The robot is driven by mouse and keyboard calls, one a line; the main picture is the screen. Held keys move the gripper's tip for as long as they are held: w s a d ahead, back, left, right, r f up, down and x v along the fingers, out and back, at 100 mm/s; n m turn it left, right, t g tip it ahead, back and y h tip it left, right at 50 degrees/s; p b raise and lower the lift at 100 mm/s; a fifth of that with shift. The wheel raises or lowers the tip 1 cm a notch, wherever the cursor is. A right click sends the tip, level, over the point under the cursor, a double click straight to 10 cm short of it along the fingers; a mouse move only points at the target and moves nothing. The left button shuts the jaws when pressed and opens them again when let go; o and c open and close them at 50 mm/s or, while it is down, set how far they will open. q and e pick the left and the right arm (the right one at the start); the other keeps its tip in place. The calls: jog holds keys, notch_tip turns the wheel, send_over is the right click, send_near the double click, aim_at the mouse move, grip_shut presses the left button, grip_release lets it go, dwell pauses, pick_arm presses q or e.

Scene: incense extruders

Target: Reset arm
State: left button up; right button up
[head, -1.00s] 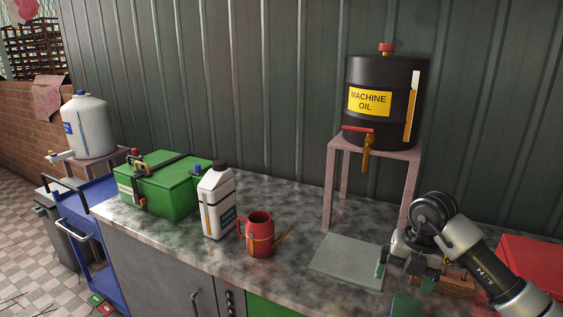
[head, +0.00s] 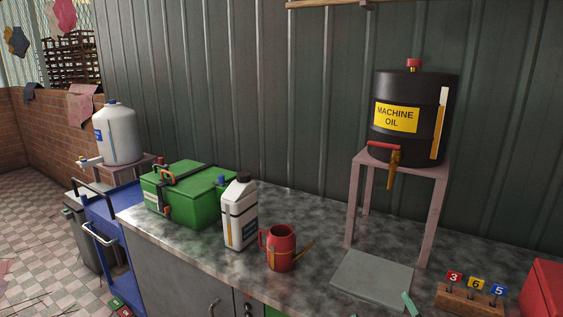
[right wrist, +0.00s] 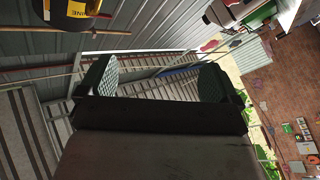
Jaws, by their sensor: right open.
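My right gripper (right wrist: 160,84) shows in the right wrist view, its two dark fingers with green ribbed pads spread wide apart. Nothing is between the pads; the wall and ceiling structure show through the gap. In the head view my right arm is not clearly visible. A small green piece (head: 411,304) shows at the bottom edge, and I cannot tell whether it is a fingertip. My left gripper is not in view.
On the counter stand a green box (head: 190,197), a white bottle (head: 239,218), a red oil can (head: 281,250), a grey plate (head: 372,281) and a numbered wooden block (head: 468,300). A black machine oil drum (head: 405,122) sits on a stand. A red box (head: 545,290) is at right.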

jog(key=s+d+f+m+g+h, duration=0.3)
jog(key=s+f+m+g+h, duration=0.15)
jog(key=f, duration=0.35)
jog(key=s+f+m+g+y, duration=0.1)
jog(key=s+f+g, duration=0.5)
jog(key=s, duration=0.4)
jog(key=s+f+m+g+y, duration=0.1)
jog(key=s+f+g, duration=0.5)
jog(key=s, duration=0.3)
notch_tip(320, 180, down, 24)
jog(key=g, duration=0.2)
jog(key=s+d+f, duration=0.2)
jog(key=s+f, duration=1.4)
jog(key=f, duration=0.1)
jog(key=shift+n+g, duration=0.35)
